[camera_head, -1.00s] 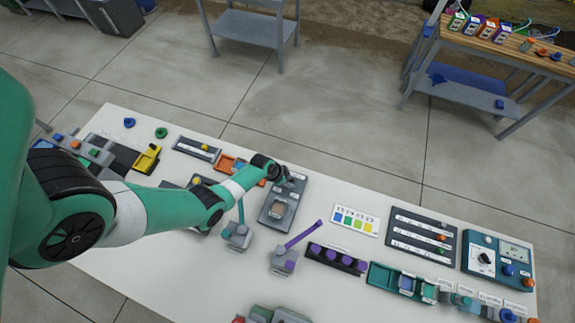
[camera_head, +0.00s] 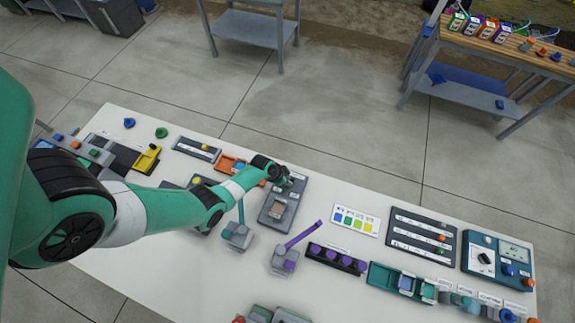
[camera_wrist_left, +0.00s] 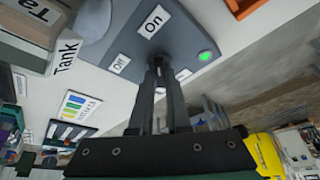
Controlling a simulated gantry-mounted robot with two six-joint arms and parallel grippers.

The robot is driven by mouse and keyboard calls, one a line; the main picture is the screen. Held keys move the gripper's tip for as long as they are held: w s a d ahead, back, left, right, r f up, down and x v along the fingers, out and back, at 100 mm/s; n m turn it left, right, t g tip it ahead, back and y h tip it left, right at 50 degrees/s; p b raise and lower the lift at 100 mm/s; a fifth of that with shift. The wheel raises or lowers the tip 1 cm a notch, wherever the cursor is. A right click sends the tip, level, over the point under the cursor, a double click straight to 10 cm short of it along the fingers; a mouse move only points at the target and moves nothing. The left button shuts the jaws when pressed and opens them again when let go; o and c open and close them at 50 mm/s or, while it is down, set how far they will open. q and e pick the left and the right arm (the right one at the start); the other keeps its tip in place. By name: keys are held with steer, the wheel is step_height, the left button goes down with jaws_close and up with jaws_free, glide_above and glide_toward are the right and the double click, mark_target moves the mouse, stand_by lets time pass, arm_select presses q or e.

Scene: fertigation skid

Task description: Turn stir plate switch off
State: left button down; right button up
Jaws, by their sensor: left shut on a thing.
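The stir plate (camera_head: 270,222) is a dark grey unit on the white table in the middle of the head view, with a brownish square on top. In the left wrist view its grey panel (camera_wrist_left: 190,22) fills the top, with an "On" label (camera_wrist_left: 152,22), an "Off" label (camera_wrist_left: 119,64) and a lit green light (camera_wrist_left: 205,56). My left gripper (camera_head: 286,180) is at the far end of the plate. In the left wrist view its fingertips (camera_wrist_left: 160,62) are close together between the labels and the light. It is shut on the switch, which the fingers mostly hide.
A teal lever unit (camera_head: 238,235) and a purple lever unit (camera_head: 285,258) stand nearer, close to the plate. A colour card (camera_head: 355,220) and a dark slider panel (camera_head: 421,235) lie to the right. Bare white table shows between them.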

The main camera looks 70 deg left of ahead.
arm_select(q)
steer(key=shift+d+n+y, duration=0.15)
steer(key=shift+n+y, duration=0.25)
steer(key=shift+n, duration=0.6)
steer(key=n+y, duration=0.1)
steer(key=n, duration=0.1)
steer(key=shift+w+d+n, duration=0.1)
steer(key=shift+n, duration=0.2)
steer(key=n+g, duration=0.1)
steer(key=n, duration=0.1)
steer(key=n+g+y+b, duration=0.1)
steer(key=n, duration=0.2)
steer(key=shift+w+d+n+y, duration=0.1)
steer(key=shift+w+n+y, duration=0.05)
steer(key=shift+n+y, duration=0.15)
steer(key=n+g, duration=0.1)
steer(key=n, duration=0.2)
steer(key=shift+w, duration=0.1)
steer(key=n+g, duration=0.1)
steer(key=n, duration=0.1)
steer(key=shift+w+f+n+y, duration=0.1)
steer(key=shift+n+y, duration=0.2)
steer(key=shift+n+g, duration=0.4)
steer(key=shift+n, duration=0.5)
